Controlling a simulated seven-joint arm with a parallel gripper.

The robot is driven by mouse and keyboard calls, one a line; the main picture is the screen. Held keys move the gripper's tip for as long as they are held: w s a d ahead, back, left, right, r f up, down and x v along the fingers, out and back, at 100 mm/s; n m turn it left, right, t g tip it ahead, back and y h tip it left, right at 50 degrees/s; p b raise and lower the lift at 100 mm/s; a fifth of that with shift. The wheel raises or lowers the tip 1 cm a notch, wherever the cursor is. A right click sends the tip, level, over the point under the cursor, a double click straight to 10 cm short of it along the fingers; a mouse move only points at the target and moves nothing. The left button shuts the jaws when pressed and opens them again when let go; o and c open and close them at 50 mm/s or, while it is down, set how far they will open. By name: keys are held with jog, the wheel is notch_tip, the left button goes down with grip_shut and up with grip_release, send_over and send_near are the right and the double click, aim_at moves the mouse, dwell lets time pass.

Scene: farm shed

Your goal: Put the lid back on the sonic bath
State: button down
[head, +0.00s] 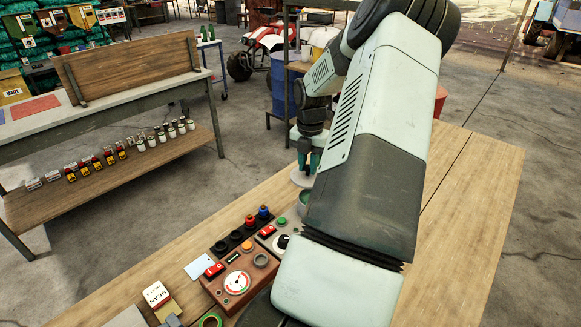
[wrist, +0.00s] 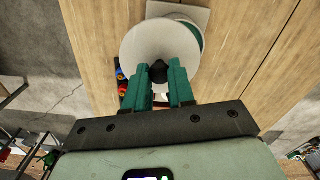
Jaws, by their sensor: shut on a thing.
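The lid is a pale round disc with a dark knob; it shows in the wrist view (wrist: 140,38) and partly in the head view (head: 298,179). My gripper (wrist: 160,76) has its green fingers shut on the knob and holds the lid; it also shows in the head view (head: 309,158). What looks like the sonic bath shows as a green round rim (wrist: 203,37) on a pale square body, partly behind the lid in the wrist view. The lid overlaps it, offset to the left. In the head view my arm hides most of the bath (head: 305,199). I cannot tell the gap between them.
A brown gauge box (head: 238,283) and a control panel with a green button and dial (head: 277,238) stand near the bath on the wooden table (head: 470,200). A card box (head: 160,299) is at lower left. The table's right side is clear.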

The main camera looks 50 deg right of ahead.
jog(key=s, duration=0.1)
jog(key=s+r+n, duration=0.1)
jog(key=shift+s+a+r, duration=0.1)
jog(key=shift+s+a, duration=0.15)
jog(key=shift+s, duration=0.25)
jog(key=shift+f, duration=3.15)
jog(key=shift+f, duration=0.15)
jog(key=shift+c, duration=2)
grip_release()
jog(key=shift+r, duration=3.55)
